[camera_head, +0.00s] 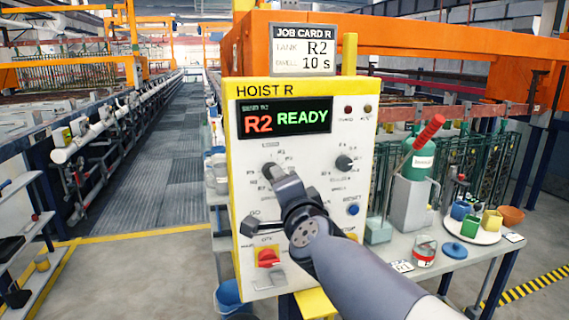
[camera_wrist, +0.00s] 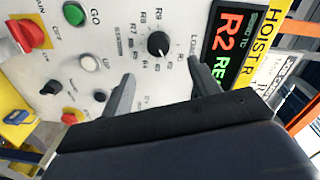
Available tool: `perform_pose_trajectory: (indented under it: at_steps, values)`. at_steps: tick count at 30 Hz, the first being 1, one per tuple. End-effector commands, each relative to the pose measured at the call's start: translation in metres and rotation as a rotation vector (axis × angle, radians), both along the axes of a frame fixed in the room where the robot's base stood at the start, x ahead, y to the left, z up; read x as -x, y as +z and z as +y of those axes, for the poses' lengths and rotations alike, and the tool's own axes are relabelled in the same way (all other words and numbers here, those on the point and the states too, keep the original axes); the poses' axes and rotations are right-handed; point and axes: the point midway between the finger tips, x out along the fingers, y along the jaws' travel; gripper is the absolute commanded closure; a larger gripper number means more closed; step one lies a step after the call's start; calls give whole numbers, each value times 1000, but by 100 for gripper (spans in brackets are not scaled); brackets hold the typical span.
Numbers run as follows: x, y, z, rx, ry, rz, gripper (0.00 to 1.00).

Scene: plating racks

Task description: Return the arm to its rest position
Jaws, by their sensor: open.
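My gripper (camera_head: 276,178) is in front of the left part of the hoist panel (camera_head: 305,190), its fingers apart. In the wrist view the open, empty fingers (camera_wrist: 161,70) point at the panel, with a black selector knob (camera_wrist: 158,44) just beyond and between the tips. The knob looks clear of the fingers, though the depth gap is hard to judge. My grey arm reaches in from the lower right. The panel display (camera_head: 288,119) reads "R2 READY". The job card (camera_head: 304,50) above it reads tank R2, dwell 10 s.
The panel also has a second black knob (camera_head: 345,163), a blue reset button (camera_head: 353,209), a red switch (camera_head: 268,257) and a green button (camera_wrist: 74,13). A side table (camera_head: 450,268) at right carries bottles and small containers. A blue bucket (camera_head: 229,296) stands below. The aisle at left is open.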

Motion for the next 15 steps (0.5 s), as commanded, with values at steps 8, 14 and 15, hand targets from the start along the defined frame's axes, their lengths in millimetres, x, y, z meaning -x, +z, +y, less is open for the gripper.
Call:
perform_pose_trajectory:
  at_steps: [8, 14, 15]
  values:
    - [-45, -6, 11, 1, 0, 3, 42]
    - [-76, -6, 19, 0, -1, 2, 42]
    - [-82, -7, 20, 1, -1, 3, 42]
